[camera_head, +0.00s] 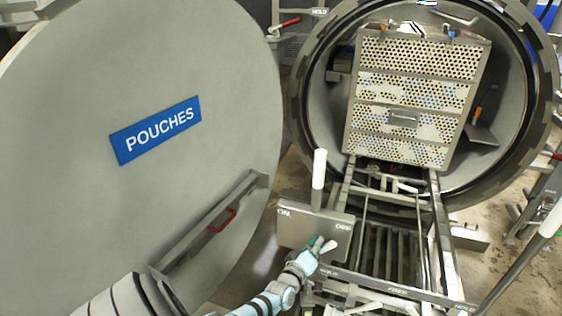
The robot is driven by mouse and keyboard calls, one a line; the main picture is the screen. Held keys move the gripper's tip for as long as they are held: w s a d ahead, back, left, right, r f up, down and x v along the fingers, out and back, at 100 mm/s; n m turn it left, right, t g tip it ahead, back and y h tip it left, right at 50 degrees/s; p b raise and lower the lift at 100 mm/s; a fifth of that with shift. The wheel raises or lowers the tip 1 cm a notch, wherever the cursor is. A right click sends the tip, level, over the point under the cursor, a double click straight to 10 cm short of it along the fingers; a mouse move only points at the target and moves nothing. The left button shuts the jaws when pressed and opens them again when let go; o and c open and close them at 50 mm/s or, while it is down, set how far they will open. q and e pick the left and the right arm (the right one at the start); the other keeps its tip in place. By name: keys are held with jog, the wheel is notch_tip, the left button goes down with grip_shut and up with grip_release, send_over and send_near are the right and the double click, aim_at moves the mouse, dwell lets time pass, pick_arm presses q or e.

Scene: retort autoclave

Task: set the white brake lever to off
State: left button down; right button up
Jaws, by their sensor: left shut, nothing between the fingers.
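The white brake lever (319,169) stands nearly upright above a grey box (300,232) in front of the retort. The box is marked ON at its left end and OFF at its right end. The lever's foot is between the two marks. My left gripper (322,245) is shut and empty, low in front of the box's right part, below the OFF mark. It is apart from the lever. A small pale piece shows at its fingertips; I cannot tell whether it is part of the gripper. My right gripper is not in view.
The round door (60,180) with a blue POUCHES sign (155,130) fills the left. The open retort (300,90) holds a perforated basket (410,95). A rail frame (445,245) runs from it towards me. A dark bar with a white grip (551,222) crosses the right edge.

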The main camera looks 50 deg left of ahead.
pick_arm(q)
jog(key=a+r+p, duration=0.1)
jog(key=s+a+r+p, duration=0.1)
jog(key=r, duration=0.1)
jog(key=shift+s+a, duration=0.15)
jog(key=shift+a, duration=0.25)
jog(key=p+v, duration=0.4)
jog(key=v, duration=0.6)
jog(key=shift+f, duration=0.2)
jog(key=shift+d, duration=0.1)
